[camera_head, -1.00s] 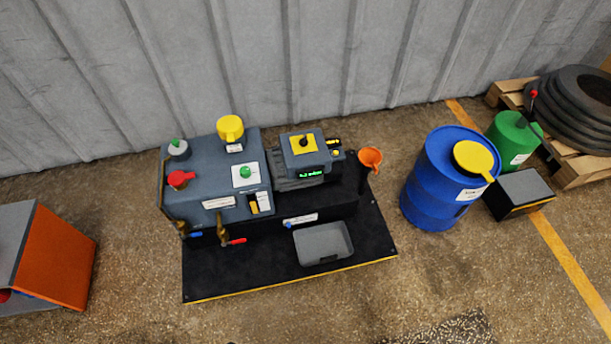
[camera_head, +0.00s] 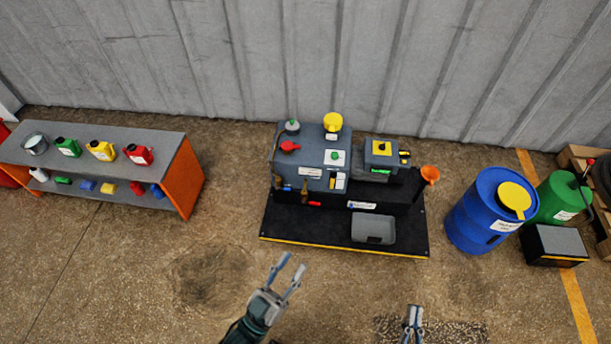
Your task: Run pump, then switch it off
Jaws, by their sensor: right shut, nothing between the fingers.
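The grey pump unit (camera_head: 312,165) stands on a black base plate (camera_head: 330,236) with a yellow front edge. My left gripper (camera_head: 288,272) is open and empty above the floor in front of the plate. My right gripper (camera_head: 412,318) is shut and empty at the bottom edge, right of the left one. Neither touches the pump.
A blue barrel (camera_head: 484,212) is further right. A shelf with coloured canisters (camera_head: 105,137) stands left.

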